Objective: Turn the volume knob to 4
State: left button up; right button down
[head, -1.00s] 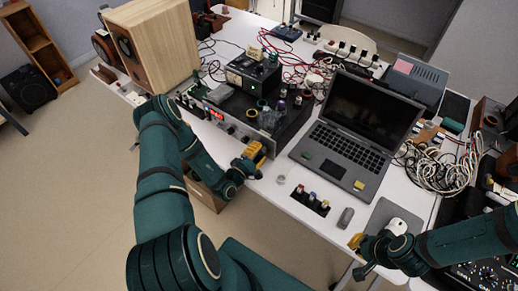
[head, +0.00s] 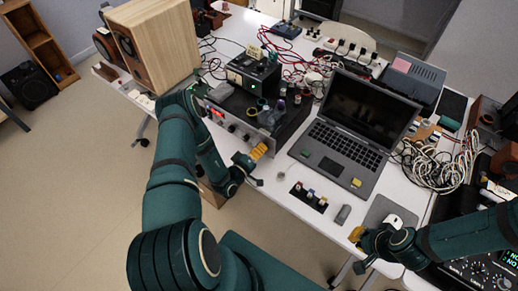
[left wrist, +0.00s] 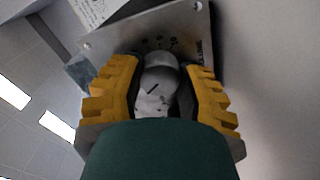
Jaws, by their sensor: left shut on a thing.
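In the left wrist view, the silver volume knob (left wrist: 160,78) sits between the yellow fingers of my left gripper (left wrist: 160,95), which is shut on it. A short dark mark shows on the knob. Small figures on the metal panel (left wrist: 118,38) arc around it, too small to read surely. In the head view, my left gripper (head: 259,152) is at the right part of the amplifier's front panel (head: 222,119) and hides the knob. My right gripper (head: 356,235) is near the front table edge, apart from the panel; its opening is unclear.
A laptop (head: 345,148) stands right of the amplifier. A wooden speaker (head: 160,45) stands at the left. A small dark switch block (head: 309,197), a grey pad with a white mouse (head: 393,220) and a cable heap (head: 440,165) lie nearby. Floor is free in front.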

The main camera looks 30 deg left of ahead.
pick_arm(q)
jog(key=shift+m, duration=0.6)
grip_shut()
jog(key=o, duration=1.2)
grip_release()
jog(key=s+a, duration=0.1)
jog(key=s, duration=1.1)
